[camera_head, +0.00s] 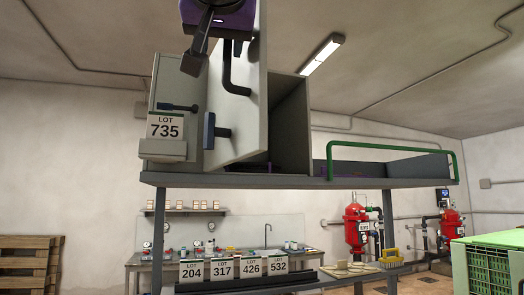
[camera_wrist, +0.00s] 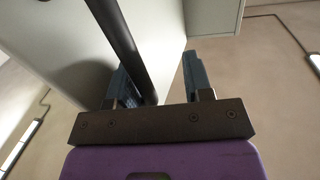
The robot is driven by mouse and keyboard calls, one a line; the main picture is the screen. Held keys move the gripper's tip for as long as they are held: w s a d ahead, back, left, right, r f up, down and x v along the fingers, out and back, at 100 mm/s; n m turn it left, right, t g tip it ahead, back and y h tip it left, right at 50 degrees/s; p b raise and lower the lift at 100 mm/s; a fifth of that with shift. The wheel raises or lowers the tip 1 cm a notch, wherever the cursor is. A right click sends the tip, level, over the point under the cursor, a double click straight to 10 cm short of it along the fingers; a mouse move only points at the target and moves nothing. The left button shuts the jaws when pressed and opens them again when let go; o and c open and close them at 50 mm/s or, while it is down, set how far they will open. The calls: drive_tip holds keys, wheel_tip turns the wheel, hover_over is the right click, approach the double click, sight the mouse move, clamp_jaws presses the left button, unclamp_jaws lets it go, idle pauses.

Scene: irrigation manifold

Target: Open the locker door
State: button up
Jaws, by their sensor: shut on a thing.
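The grey locker door (camera_head: 240,125) stands ajar on the raised shelf in the head view, its right side swung out toward me. A dark bar handle (camera_head: 228,70) on its face also shows in the wrist view (camera_wrist: 118,38). A dark T-shaped latch (camera_head: 213,131) sticks out lower on the door. The locker body (camera_head: 289,125) shows right of the door, its inside mostly hidden. My gripper (camera_wrist: 162,85) is at the bar handle, shut on it, with the bar running between the fingers against the left one.
A second locker with a LOT 735 label (camera_head: 165,128) stands at left, with its own dark handle (camera_head: 178,107). A green rail (camera_head: 390,144) edges the shelf (camera_head: 240,181) at right. Below are a sink bench (camera_head: 205,258), red tanks (camera_head: 355,225) and a green crate (camera_head: 490,260).

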drive_tip(key=s+a, duration=0.2)
drive_tip(key=a, duration=0.1)
drive_tip(key=shift+f+n+t, duration=0.15)
drive_tip(key=shift+n+t, duration=0.15)
drive_tip(key=s+d, duration=0.4)
drive_tip(key=s, duration=0.4)
drive_tip(key=shift+s+r, duration=0.35)
drive_tip(key=shift+m, duration=0.4)
